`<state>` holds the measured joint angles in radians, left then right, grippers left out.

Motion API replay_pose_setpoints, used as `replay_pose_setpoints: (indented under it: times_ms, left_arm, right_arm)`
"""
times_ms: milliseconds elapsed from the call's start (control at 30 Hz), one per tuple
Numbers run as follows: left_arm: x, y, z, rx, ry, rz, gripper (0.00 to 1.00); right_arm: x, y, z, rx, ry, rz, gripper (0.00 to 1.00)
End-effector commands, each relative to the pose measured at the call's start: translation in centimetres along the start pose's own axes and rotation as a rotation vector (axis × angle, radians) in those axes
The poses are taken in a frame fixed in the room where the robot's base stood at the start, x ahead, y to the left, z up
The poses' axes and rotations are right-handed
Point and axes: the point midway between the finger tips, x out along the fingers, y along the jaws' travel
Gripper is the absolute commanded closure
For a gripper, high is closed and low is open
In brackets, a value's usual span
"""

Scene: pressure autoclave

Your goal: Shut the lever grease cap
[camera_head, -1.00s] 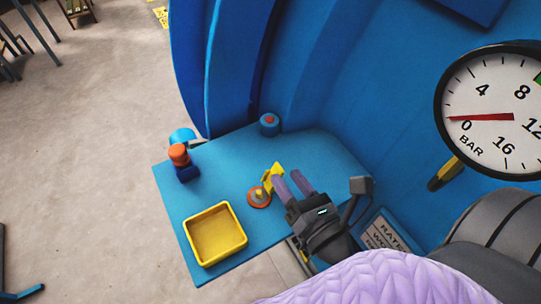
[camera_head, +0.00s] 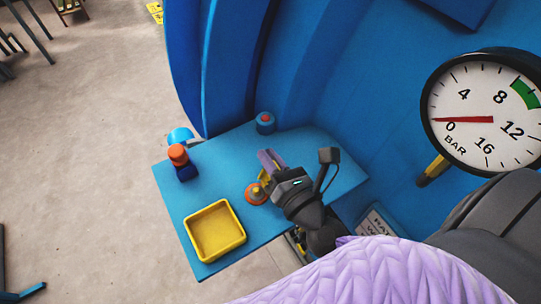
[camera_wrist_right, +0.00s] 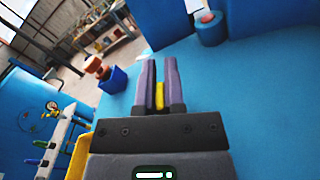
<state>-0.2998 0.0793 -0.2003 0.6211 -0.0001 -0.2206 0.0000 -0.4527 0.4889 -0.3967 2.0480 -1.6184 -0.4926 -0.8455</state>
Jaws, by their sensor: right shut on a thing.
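The lever grease cap is a small orange disc (camera_head: 254,196) with a yellow centre, on the blue shelf in the head view. Its yellow lever (camera_head: 264,175) shows beside my right gripper's fingers and is mostly hidden by them. My right gripper (camera_head: 268,158) has its purple fingers shut on the lever, over the far right side of the cap. In the right wrist view the yellow lever (camera_wrist_right: 159,94) shows between the two fingers (camera_wrist_right: 160,70). The orange disc is hidden there. My left gripper is in neither view.
On the blue shelf (camera_head: 222,165) stand a yellow tray (camera_head: 189,236), an orange-topped dark blue piece (camera_head: 178,153) and a blue cylinder with a red top (camera_head: 265,123). A pressure gauge (camera_head: 480,145) is at the right. The shelf's far middle is clear.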

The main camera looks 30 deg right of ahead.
Motion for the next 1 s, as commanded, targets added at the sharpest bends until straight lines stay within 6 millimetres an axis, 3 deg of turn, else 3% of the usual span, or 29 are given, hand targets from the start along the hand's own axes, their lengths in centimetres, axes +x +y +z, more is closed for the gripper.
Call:
replay_pose_setpoints:
  times_ms: [367,1000]
  left_arm:
    - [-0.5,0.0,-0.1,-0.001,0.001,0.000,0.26]
    - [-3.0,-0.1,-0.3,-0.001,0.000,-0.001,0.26]
  right_arm:
    - [0.0,0.3,0.1,-0.055,-0.001,0.000,1.00]
    - [0.0,2.5,-0.2,-0.489,-0.001,0.000,1.00]
